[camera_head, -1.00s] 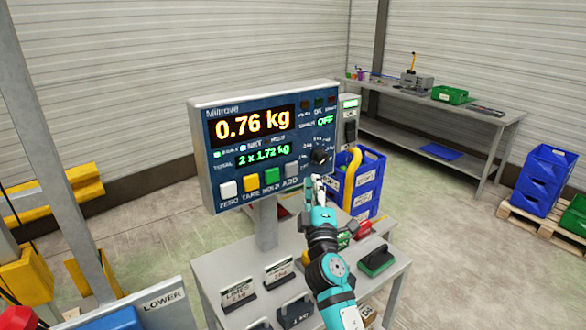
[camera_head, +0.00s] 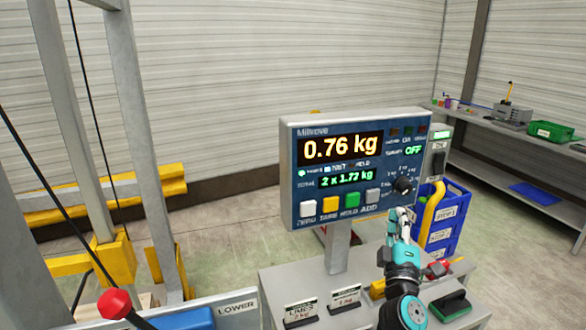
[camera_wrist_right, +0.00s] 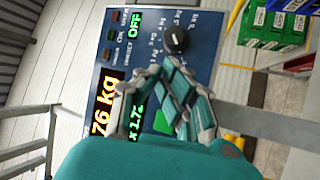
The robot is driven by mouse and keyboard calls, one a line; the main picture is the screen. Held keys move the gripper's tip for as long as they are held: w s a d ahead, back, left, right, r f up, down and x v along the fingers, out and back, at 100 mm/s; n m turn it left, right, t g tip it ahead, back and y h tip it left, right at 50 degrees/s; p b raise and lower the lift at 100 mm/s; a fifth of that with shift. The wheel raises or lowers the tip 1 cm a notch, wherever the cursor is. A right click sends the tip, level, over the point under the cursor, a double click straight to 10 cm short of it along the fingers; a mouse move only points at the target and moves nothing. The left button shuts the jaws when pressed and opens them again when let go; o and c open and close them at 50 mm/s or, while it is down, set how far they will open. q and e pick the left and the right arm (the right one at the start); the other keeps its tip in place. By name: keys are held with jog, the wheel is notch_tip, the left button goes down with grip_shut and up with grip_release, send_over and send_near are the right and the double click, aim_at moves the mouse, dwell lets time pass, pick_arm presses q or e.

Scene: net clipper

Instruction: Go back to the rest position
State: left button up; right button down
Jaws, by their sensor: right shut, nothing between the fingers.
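My right gripper (camera_head: 401,217) is shut and empty, just below the black knob (camera_head: 403,185) at the lower right of the weighing display panel (camera_head: 287,165). In the right wrist view the gripper's fingers (camera_wrist_right: 150,98) are in front of the panel face, and the knob (camera_wrist_right: 176,39) is clear of them; I cannot tell how far they are from the panel. The display reads 0.76 kg, and the small lamp text by the knob reads OFF. My left gripper is not in view.
A grey table (camera_head: 275,285) under the panel holds black label stands (camera_head: 301,311) and a green-topped block (camera_head: 450,304). Blue crates (camera_head: 446,215) stand behind it. A red-knobbed lever (camera_head: 114,303) and yellow-footed posts are at left. A workbench (camera_head: 500,130) is at the far right.

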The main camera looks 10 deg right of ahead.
jog(key=s+a+f+m+g+y, duration=0.25)
jog(key=s+f+m+g, duration=0.2)
jog(key=s+f, duration=0.5)
jog(key=s+a+f+m+g+y, duration=0.25)
jog(key=s+f+g, duration=0.3)
jog(key=f, duration=0.65)
jog(key=s+a+f+g+y, duration=0.35)
jog(key=s+a, duration=0.25)
jog(key=s, duration=0.3)
jog(key=s+a+f+g+y, duration=0.2)
jog(key=s+a+f+g, duration=0.15)
jog(key=s+a, duration=0.4)
notch_tip(320, 180, down, 28)
jog(key=s+b, duration=0.1)
jog(key=s, duration=0.2)
jog(key=s+d+f+g, duration=0.1)
jog(key=s+d+f, duration=0.2)
jog(key=s+f, duration=1.3)
jog(key=shift+d+f+g+b, duration=0.2)
jog(key=shift+f+g+b, duration=0.05)
jog(key=shift+g+b, duration=0.15)
jog(key=shift+s+h, duration=0.1)
jog(key=shift+h, duration=0.15)
